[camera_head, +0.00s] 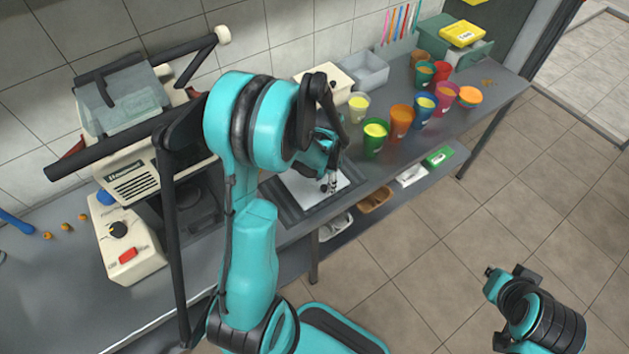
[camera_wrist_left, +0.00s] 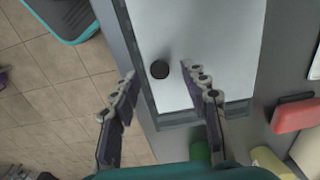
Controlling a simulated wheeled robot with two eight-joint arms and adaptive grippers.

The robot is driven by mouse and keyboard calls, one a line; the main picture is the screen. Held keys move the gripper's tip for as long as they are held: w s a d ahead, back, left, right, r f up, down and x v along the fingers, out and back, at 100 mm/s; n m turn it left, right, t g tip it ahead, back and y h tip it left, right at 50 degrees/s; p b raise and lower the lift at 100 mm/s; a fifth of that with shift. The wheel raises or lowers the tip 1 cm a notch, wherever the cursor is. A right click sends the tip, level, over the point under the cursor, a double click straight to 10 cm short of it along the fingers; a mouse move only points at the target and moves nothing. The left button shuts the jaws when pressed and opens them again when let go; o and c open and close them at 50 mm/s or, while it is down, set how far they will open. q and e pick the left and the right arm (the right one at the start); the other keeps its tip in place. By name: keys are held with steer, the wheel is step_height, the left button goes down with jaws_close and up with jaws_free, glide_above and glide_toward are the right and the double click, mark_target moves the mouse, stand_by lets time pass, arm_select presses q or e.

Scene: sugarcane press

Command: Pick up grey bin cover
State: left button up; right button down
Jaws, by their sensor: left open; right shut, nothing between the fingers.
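The grey bin cover (camera_head: 302,188) is a flat light-grey plate in a darker frame, set in the counter beneath my left arm. In the left wrist view the cover (camera_wrist_left: 215,45) has a round black knob (camera_wrist_left: 159,69) near one edge. My left gripper (camera_head: 329,186) is over the right part of the cover. In the left wrist view its fingers (camera_wrist_left: 158,76) are open, one on each side of the knob in the picture, with nothing held. Contact with the knob cannot be made out.
Several coloured cups (camera_head: 400,122) stand on the counter right of the cover. A press machine (camera_head: 135,165) and a white control box (camera_head: 122,240) stand to the left. A lower shelf (camera_head: 395,205) holds small trays. The tiled floor (camera_head: 420,270) in front is open.

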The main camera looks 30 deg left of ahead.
arm_select(q)
steer(key=shift+f, duration=0.95)
jaws_close()
steer(key=shift+r, duration=0.1)
